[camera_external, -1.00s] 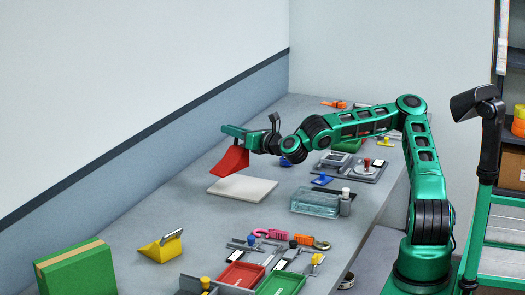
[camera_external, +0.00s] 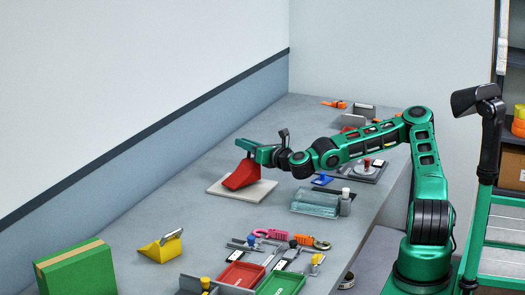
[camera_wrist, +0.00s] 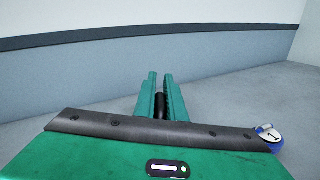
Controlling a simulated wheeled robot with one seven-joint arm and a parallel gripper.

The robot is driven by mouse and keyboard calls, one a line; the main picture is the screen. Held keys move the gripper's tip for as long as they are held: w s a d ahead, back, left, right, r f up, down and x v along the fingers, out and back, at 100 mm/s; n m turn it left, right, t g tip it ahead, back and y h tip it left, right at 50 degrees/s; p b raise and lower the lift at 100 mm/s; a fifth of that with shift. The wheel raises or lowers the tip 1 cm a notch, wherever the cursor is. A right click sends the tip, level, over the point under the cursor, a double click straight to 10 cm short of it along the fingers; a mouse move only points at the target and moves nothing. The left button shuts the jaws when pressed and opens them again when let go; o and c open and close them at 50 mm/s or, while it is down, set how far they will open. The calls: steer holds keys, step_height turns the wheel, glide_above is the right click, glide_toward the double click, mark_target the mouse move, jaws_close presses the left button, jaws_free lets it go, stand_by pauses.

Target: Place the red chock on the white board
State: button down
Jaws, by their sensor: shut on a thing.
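The red chock (camera_external: 239,177) is a wedge with its sloped side showing in the external view. My gripper (camera_external: 246,150) is shut on its upper part. The chock is over the white board (camera_external: 258,190), a flat pale slab on the bench. Its lower edge looks at or very near the board's surface; I cannot tell whether it touches. In the wrist view my gripper's fingers (camera_wrist: 160,100) point ahead, and the chock is hidden there.
A yellow wedge (camera_external: 160,246) and a green box (camera_external: 76,269) lie nearer the front left. Red (camera_external: 242,274) and green (camera_external: 281,284) trays sit in front. The bench left of the board is bare.

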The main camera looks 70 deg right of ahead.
steer(key=shift+f, duration=0.7)
steer(key=c, duration=1.8)
jaws_free()
steer(key=shift+v, duration=3.75)
